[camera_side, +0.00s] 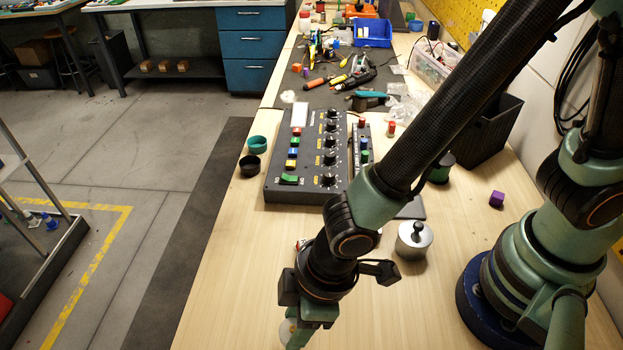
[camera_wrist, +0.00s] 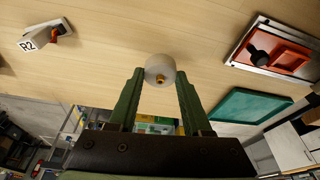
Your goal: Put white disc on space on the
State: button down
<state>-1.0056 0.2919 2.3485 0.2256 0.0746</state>
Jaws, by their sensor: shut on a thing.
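My gripper (camera_wrist: 160,78) is shut on the white disc (camera_wrist: 160,66), which sits between its two fingertips in the wrist view. The disc is a thick white round piece with a small brass-coloured hub at its middle. In the side view my gripper (camera_side: 304,334) is at the bottom edge, and a pale part of the disc (camera_side: 286,331) shows beside the fingers; the rest is hidden or cut off. The task names a space, but I cannot tell which one it is.
The wrist view shows a white block marked R2 (camera_wrist: 45,36), a framed red panel with a black knob (camera_wrist: 278,53) and a teal tray (camera_wrist: 246,105). In the side view a control box (camera_side: 308,155) and a grey lidded pot (camera_side: 414,240) stand on the wooden bench.

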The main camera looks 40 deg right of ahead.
jog(key=shift+f, duration=1.7)
jog(key=shift+f, duration=0.15)
jog(key=shift+c, duration=1.7)
grip_release()
jog(key=v, duration=1.2)
jog(key=w+d+r+m+t, duration=0.2)
jog(key=w+d+r+m, duration=0.55)
jog(key=d, duration=0.65)
jog(key=w+d+r+m+t+h, duration=0.1)
jog(key=d+r, duration=0.1)
jog(key=d, duration=0.5)
jog(key=w+d+r+m+t+h, duration=0.1)
jog(key=w+d+r+m, duration=0.1)
jog(key=d, duration=0.4)
jog(key=shift+d+r+h, duration=0.35)
jog(key=shift+r+h, duration=0.05)
jog(key=shift+r, duration=0.25)
